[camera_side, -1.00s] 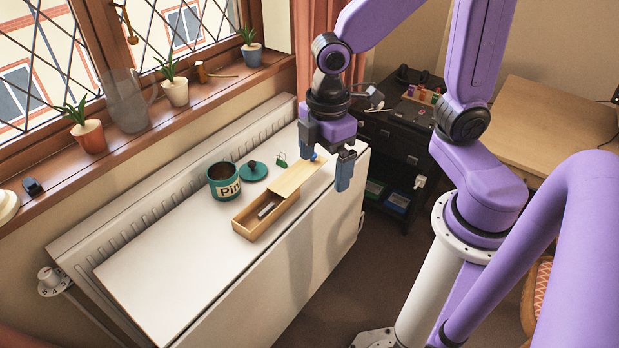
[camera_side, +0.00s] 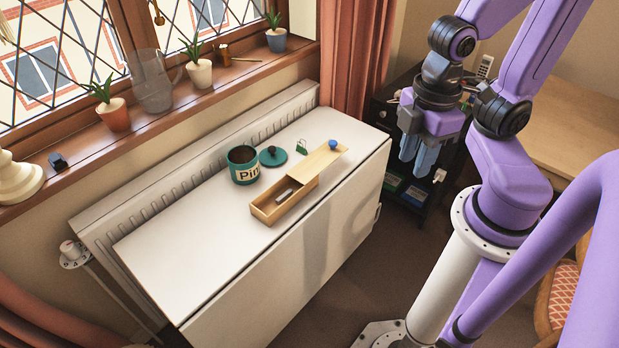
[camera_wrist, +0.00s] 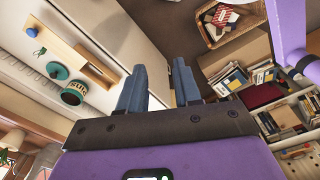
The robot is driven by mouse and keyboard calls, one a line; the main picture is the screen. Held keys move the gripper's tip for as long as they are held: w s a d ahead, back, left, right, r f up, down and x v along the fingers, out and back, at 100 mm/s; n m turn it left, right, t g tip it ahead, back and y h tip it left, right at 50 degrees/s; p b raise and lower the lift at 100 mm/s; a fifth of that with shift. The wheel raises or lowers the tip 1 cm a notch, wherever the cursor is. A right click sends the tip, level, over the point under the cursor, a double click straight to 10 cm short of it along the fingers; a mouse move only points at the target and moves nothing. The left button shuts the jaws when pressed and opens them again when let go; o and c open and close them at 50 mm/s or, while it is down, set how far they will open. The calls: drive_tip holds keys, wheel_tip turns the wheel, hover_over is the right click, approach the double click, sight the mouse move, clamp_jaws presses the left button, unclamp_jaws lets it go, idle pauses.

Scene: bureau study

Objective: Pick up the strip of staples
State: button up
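A grey metallic strip (camera_side: 287,194), probably the staples, lies inside a pale wooden box (camera_side: 268,216) on the white surface. The box's wooden lid (camera_side: 318,160) is slid partly back, so the near part is open. In the wrist view the box (camera_wrist: 104,72) is at the upper left; the strip is too small to make out surely there. My gripper (camera_side: 415,162) is off to the right of the white surface, well away from the box. In the wrist view its blue-grey fingers (camera_wrist: 160,70) stand apart with nothing between them.
A green tin (camera_side: 243,166) stands left of the box, with its round green lid (camera_side: 273,156) beside it. A green clip (camera_side: 302,147) and a blue ball (camera_side: 333,144) are near the box lid. The white surface (camera_side: 190,240) is clear at the left. A dark cabinet stands behind my gripper.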

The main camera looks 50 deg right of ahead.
drive_tip(key=n, duration=0.5)
hover_over(284, 195)
wheel_tip(284, 195, down, 16)
wheel_tip(284, 195, down, 16)
drive_tip(key=shift+f, duration=0.2)
clamp_jaws()
